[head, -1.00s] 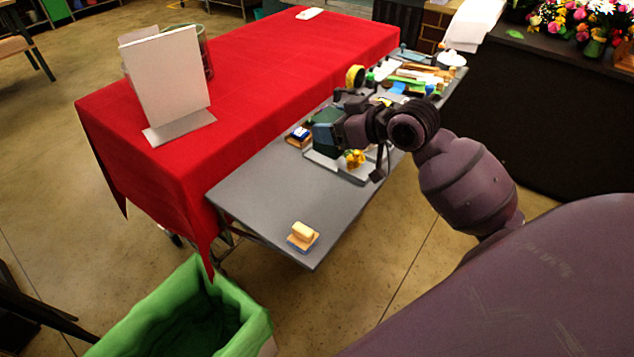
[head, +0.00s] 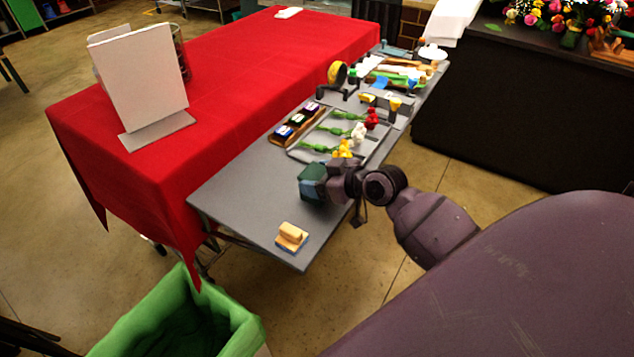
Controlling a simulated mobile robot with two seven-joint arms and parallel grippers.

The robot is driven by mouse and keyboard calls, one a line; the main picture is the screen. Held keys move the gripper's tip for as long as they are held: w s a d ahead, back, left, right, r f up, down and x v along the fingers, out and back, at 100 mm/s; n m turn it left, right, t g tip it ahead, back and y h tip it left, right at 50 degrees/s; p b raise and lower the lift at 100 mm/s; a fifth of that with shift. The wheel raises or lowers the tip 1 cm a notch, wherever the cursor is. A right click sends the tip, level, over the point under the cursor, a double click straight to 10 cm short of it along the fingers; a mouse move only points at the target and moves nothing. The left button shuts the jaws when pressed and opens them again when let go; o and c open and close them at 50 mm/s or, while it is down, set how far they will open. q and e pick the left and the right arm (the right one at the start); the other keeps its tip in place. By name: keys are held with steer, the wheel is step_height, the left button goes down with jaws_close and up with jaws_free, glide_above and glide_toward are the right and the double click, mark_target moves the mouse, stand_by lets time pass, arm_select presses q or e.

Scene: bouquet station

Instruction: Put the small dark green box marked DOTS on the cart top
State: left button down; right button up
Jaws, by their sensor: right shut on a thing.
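The small dark green box (head: 311,173) is in my right gripper (head: 318,186), at the near side of the grey cart top (head: 240,195). The gripper is shut on it. The DOTS marking cannot be read, and the gripper hides part of the box. My left gripper is not in view.
A grey tray (head: 300,155) holds flowers with green stems. A wooden holder (head: 283,140) with several small dark boxes stands beside it. A wooden-backed block (head: 291,237) lies near the front corner. The cart top between is clear. A green-lined bin (head: 235,310) stands below.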

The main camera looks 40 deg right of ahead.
steer(key=shift+f, duration=0.65)
steer(key=shift+f, duration=0.1)
steer(key=o, duration=0.9)
steer(key=shift+o, duration=0.2)
